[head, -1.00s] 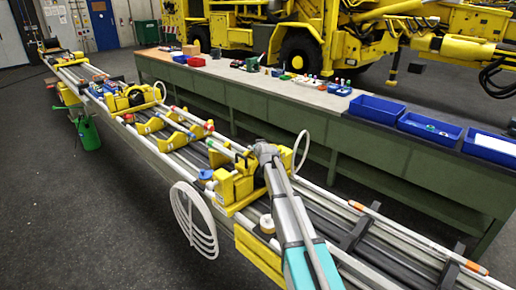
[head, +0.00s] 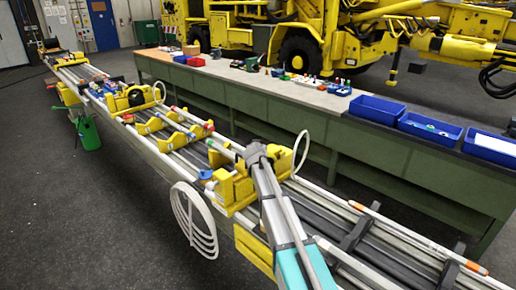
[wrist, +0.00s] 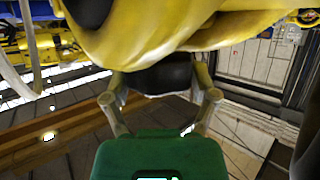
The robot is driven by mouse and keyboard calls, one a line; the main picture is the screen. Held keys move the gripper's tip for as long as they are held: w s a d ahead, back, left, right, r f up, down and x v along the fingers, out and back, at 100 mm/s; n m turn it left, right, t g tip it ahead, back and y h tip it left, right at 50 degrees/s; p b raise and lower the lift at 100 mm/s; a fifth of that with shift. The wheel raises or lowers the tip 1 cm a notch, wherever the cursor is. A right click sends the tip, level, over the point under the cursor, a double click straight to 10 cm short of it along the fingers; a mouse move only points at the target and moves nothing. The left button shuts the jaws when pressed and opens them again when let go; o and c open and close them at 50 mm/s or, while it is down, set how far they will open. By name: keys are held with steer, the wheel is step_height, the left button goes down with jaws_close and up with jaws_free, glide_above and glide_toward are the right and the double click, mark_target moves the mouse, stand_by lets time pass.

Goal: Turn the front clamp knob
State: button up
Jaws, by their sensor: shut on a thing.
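In the wrist view my gripper (wrist: 161,84) has its two fingers on either side of a dark, rounded knob (wrist: 158,76) and is shut on it. The knob sits against a large yellow clamp body (wrist: 180,28), which fills the top of that view. In the head view my arm reaches to the near yellow clamp block (head: 228,188) on the long boom. My fingers and the knob are hidden behind my wrist there.
A green workbench (head: 290,125) with blue bins (head: 377,108) runs along behind the boom.

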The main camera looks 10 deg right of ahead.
stand_by(0.6)
steer(key=o, duration=1)
